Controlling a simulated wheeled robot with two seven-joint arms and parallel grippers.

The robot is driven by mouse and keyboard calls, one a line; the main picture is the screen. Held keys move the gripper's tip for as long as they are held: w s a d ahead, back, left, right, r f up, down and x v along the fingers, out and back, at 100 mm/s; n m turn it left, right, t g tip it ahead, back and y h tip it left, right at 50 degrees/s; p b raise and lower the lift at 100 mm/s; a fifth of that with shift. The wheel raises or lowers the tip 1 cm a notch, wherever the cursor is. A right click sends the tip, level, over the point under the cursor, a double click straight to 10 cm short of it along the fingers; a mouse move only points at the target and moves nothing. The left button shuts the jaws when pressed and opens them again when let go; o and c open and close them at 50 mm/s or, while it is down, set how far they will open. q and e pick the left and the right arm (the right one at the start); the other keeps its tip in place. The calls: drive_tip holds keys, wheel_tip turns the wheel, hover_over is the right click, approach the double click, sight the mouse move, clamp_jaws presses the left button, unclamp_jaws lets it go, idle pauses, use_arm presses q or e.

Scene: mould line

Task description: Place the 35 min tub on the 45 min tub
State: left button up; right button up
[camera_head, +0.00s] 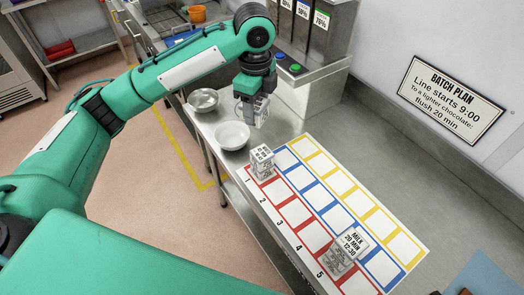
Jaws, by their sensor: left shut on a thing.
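My left gripper (258,100) is above the back left part of the steel bench. It is shut on a small pale grey thing (262,112), mostly hidden by the fingers; it may be a tub, and its label cannot be read. A pale tub or stack (262,162) stands upright on the red slot numbered 1, below and apart from the gripper; I cannot read its time. Near slot 5 stands a tub or stack with a label reading "MILK 20 MIN 12:30" (352,243). I cannot tell which is the 35 or 45 min tub.
The slot mat (300,148) has red, blue and yellow slots, mostly empty. Two bowls, one white (232,135) and one metal (203,100), stand left of it. A machine (312,85) with buttons is behind. A sign headed "BATCH PLAN" (452,99) hangs on the wall.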

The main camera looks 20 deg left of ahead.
use_arm(q)
drive_tip(key=r+m, duration=0.1)
drive_tip(key=w+r+m, duration=0.1)
drive_tip(key=m, duration=0.1)
drive_tip(key=d+r+m, duration=0.1)
drive_tip(key=shift+w+r, duration=0.25)
drive_tip(key=shift+r, duration=0.1)
drive_tip(key=shift+w+d+r+m, duration=0.1)
drive_tip(key=shift+r+m, duration=0.3)
drive_tip(key=shift+m, duration=0.4)
drive_tip(key=shift+f, duration=0.3)
drive_tip(key=p, duration=0.5)
hover_over(263, 154)
wheel_tip(263, 154, down, 14)
drive_tip(key=shift+f, duration=0.15)
wheel_tip(263, 154, down, 4)
drive_tip(key=shift+p, duration=0.45)
drive_tip(key=shift+w+f, duration=0.1)
drive_tip(key=shift+f, duration=0.4)
use_arm(e)
wheel_tip(263, 154, up, 6)
drive_tip(key=shift+w, duration=0.3)
use_arm(q)
drive_tip(key=o, duration=1)
drive_tip(key=shift+f, duration=0.1)
use_arm(e)
drive_tip(key=shift+d+r, duration=0.1)
